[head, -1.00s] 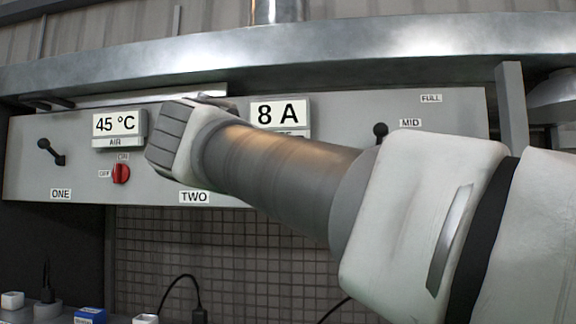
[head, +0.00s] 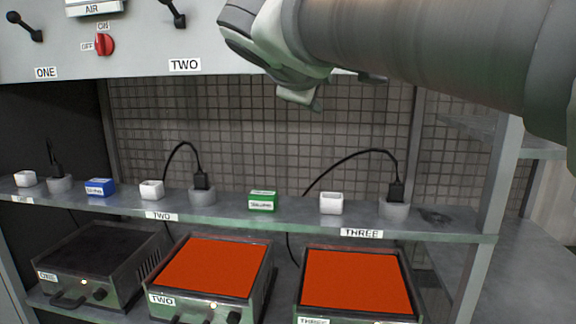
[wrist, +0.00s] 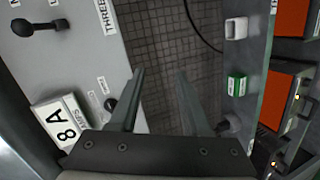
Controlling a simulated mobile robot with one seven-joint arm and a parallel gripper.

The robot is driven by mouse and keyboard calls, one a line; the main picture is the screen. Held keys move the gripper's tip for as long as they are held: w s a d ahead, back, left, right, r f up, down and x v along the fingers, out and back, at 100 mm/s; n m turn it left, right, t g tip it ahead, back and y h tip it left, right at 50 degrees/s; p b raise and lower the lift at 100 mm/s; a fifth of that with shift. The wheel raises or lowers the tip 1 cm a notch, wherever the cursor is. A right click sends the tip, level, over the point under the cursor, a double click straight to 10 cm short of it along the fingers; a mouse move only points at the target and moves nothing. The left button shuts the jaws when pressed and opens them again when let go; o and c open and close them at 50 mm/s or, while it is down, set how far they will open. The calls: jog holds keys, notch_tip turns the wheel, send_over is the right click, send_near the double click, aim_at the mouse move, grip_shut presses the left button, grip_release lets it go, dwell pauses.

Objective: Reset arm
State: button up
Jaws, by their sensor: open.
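My gripper (head: 303,98) shows partly at the top of the head view, below my arm, in front of the tiled back wall and by the lower edge of the control panel (head: 135,62). In the wrist view both fingers of my gripper (wrist: 160,75) are apart with nothing between them. The tiled wall lies beyond them. The panel fills the left of the wrist view, with an 8 A display (wrist: 66,130) and a black lever (wrist: 38,27).
A shelf (head: 290,212) holds small white, blue and green boxes and plugged sockets. Below it, heater ONE (head: 95,250) is dark; heaters TWO (head: 215,265) and THREE (head: 355,282) glow orange.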

jog(key=s+d+f+m+g, duration=0.2)
jog(key=s+d+f+m, duration=0.15)
jog(key=f, duration=0.45)
jog(key=s+d+f+m+g, duration=0.2)
jog(key=s+d+f, duration=0.3)
jog(key=f, duration=0.2)
jog(key=s+f+m+g+y, duration=0.2)
jog(key=s+f+m, duration=0.1)
jog(key=s+f, duration=0.3)
jog(key=s+f+m+g+y, duration=0.2)
jog(key=s+f, duration=0.4)
jog(key=f, duration=0.4)
jog(key=shift+d+f+m, duration=0.25)
jog(key=shift+f+m, duration=0.15)
jog(key=shift+m, duration=0.35)
